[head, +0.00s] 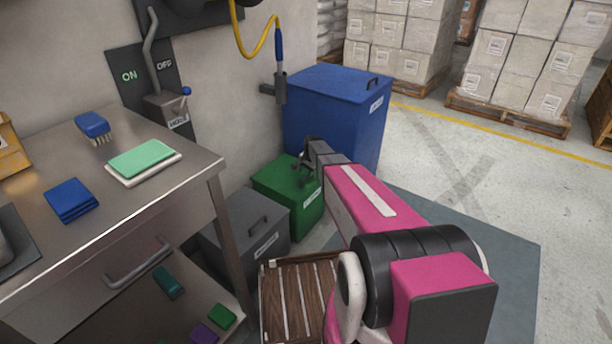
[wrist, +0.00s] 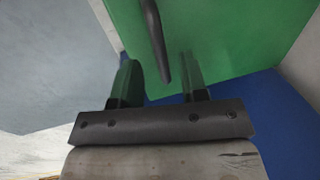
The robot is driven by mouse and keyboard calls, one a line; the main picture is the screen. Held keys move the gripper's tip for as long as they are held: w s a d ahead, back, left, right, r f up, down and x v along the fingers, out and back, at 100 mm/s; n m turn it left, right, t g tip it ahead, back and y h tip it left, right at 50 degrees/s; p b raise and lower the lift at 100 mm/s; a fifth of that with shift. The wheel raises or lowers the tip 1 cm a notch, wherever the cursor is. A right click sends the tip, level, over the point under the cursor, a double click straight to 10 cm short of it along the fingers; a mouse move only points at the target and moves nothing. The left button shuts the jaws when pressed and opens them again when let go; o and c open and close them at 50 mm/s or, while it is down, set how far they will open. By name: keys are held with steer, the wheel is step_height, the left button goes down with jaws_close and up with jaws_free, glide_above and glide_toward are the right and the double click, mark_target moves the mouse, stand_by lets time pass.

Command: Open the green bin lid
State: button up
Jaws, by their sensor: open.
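The green bin (head: 288,192) stands on the floor between a grey bin and a large blue bin, and its lid is down. In the wrist view the green lid (wrist: 220,50) fills the upper middle, with a dark bar handle (wrist: 156,40) on it. My gripper (head: 304,172) is over the green bin in the head view and hides part of its lid. In the wrist view my gripper (wrist: 160,82) is open, with the handle's near end between its two fingers. Whether the fingers touch the handle I cannot tell.
The blue bin (head: 335,105) stands behind the green one. The grey bin (head: 245,240) is in front of it, beside a wooden slatted crate (head: 298,300). A steel table (head: 130,200) is at left. A yellow hose (head: 241,48) hangs on the wall. Open floor lies at right.

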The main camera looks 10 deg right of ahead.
steer(key=shift+w+a+f, duration=0.1)
steer(key=shift+f, duration=0.5)
steer(key=shift+w+a+f, duration=0.1)
steer(key=shift+f, duration=0.45)
jaws_close()
